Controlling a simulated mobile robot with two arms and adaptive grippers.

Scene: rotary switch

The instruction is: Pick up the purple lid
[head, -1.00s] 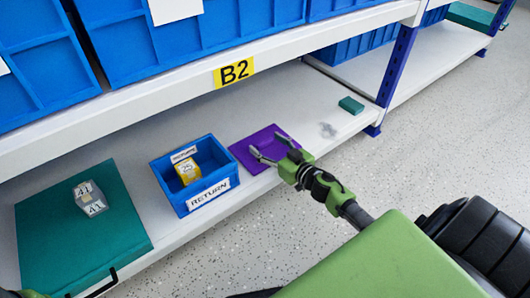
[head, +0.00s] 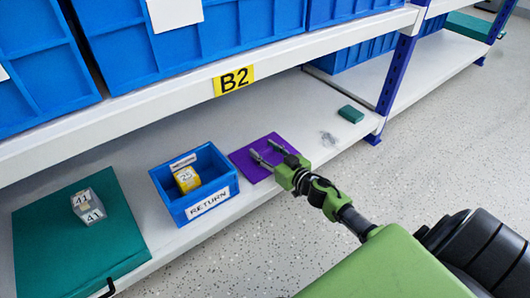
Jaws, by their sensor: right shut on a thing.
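The purple lid (head: 243,160) lies flat on the white lower shelf, to the right of the blue bin. My right gripper (head: 268,152) reaches in from the lower right, with its fingers over the lid. It is shut on the lid, though a gap shows between the fingertips. The exact contact is too small to make out. The lid still appears to be at shelf level.
The blue RETURN bin (head: 219,188) holds a yellow box (head: 187,180) close to the lid's left. A grey box (head: 89,205) sits on a teal panel (head: 60,245) further left. A teal block (head: 350,114) lies to the right. The upper shelf edge (head: 130,112) runs above.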

